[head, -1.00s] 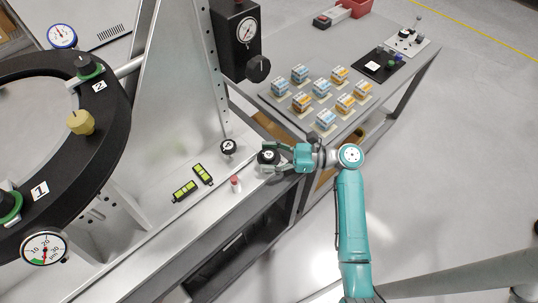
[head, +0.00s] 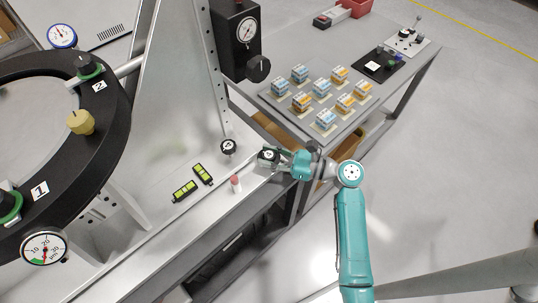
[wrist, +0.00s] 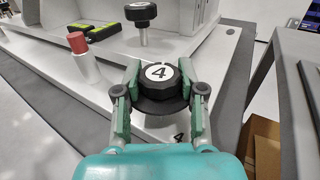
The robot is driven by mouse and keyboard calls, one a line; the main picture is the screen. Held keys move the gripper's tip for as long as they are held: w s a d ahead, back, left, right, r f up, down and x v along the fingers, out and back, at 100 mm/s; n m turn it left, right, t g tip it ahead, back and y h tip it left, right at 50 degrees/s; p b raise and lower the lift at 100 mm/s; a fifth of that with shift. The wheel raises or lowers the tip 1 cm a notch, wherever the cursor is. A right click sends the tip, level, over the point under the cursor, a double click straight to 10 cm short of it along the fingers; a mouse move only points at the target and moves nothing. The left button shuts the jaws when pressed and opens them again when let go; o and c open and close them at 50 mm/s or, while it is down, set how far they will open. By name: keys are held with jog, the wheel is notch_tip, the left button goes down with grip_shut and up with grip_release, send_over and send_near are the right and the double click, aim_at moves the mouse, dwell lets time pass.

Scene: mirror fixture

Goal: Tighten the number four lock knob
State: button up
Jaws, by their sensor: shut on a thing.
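The number four lock knob (wrist: 160,82) is black with a white disc marked 4 on top. It sits at the right end of the grey fixture base, beside a printed 4 on the surface. It also shows in the head view (head: 267,155). My gripper (wrist: 158,92) is shut on this knob, one finger on its left side and one on its right. In the head view my gripper (head: 275,158) reaches it from the right. The knob's stem and underside are hidden.
Another black knob (head: 228,146) stands on a post behind. A red-capped white cylinder (head: 236,184) and two black-and-green level blocks (head: 185,191) are left of my gripper. The ring (head: 110,140) is farther left. A bench with coloured blocks (head: 300,103) stands to the right.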

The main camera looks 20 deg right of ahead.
jog(key=shift+m+t+h, duration=1.5)
jog(key=shift+t+h, duration=0.1)
jog(key=shift+h, duration=0.2)
jog(key=o, duration=1.2)
jog(key=shift+c, duration=0.2)
jog(key=v, duration=1.2)
jog(key=shift+a, duration=0.2)
jog(key=shift+s, duration=0.1)
